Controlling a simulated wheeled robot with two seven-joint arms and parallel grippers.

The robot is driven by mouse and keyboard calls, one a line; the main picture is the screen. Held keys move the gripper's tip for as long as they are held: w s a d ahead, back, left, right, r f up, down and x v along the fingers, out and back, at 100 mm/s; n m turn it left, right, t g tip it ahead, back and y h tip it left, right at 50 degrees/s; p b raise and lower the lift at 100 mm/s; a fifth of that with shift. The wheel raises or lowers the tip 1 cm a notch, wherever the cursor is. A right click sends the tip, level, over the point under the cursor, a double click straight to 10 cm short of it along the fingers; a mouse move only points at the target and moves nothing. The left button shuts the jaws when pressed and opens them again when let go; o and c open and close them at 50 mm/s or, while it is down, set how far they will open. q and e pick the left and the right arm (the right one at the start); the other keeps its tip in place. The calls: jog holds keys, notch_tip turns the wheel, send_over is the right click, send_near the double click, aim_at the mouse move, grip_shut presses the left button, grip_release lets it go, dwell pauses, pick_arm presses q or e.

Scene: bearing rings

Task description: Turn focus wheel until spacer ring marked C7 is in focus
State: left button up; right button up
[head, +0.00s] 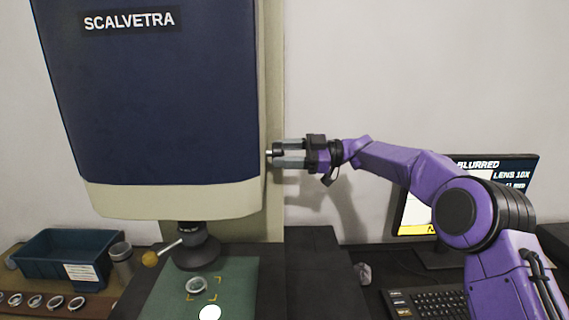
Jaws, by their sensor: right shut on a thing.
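My right gripper (276,154) reaches in from the right and is shut on the focus wheel (268,154), a small dark knob on the right side of the blue and cream SCALVETRA machine (160,100). The fingers hide most of the wheel. A metal ring (197,286) lies on the green mat (240,282) below the lens, within yellow corner marks. Its marking is too small to read. The monitor (415,215) reads "BLURRED" and "LENS 10X"; my right arm covers much of it. My left gripper is not in view.
A lever with a yellow ball (150,258) sticks out left of the dark lens mount (197,250). Several rings lie on a brown strip (95,300) before a blue bin (65,258) and a metal cup (121,255). A keyboard (430,302) stands at the right.

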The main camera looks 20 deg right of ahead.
jog(key=shift+n+b, duration=2.05)
jog(key=shift+n, duration=0.55)
jog(key=shift+r, duration=0.1)
jog(key=o, duration=1)
jog(key=shift+o, duration=0.2)
jog(key=shift+w, duration=0.1)
jog(key=b+v, duration=0.2)
jog(key=v, duration=0.8)
jog(key=shift+d+b, duration=0.25)
jog(key=shift+b, duration=0.05)
